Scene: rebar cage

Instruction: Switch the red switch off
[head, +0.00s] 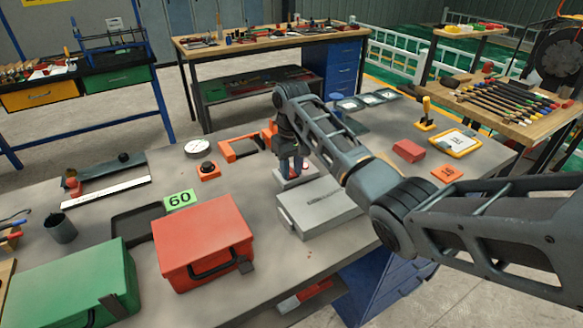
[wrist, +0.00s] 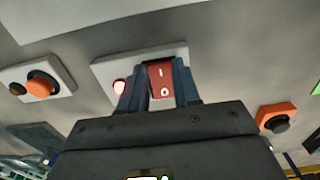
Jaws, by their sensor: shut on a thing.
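The red switch (wrist: 160,76) is a rocker marked with a line and a circle on a pale plate (wrist: 105,72). In the wrist view it sits between the two dark blue fingers of my gripper (wrist: 161,88), which are shut on it at its left and right sides. A small round lamp (wrist: 119,86) with a bright white middle and red rim is beside the left finger on the same plate. In the head view my gripper (head: 291,166) points down at the plate (head: 296,180), and the switch is hidden behind the fingers.
A grey box (head: 318,209) lies close in front of the plate. An orange box with a black button (head: 208,171) and an orange frame (head: 240,148) are to the left. The red case (head: 203,243) and green case (head: 70,283) fill the front left.

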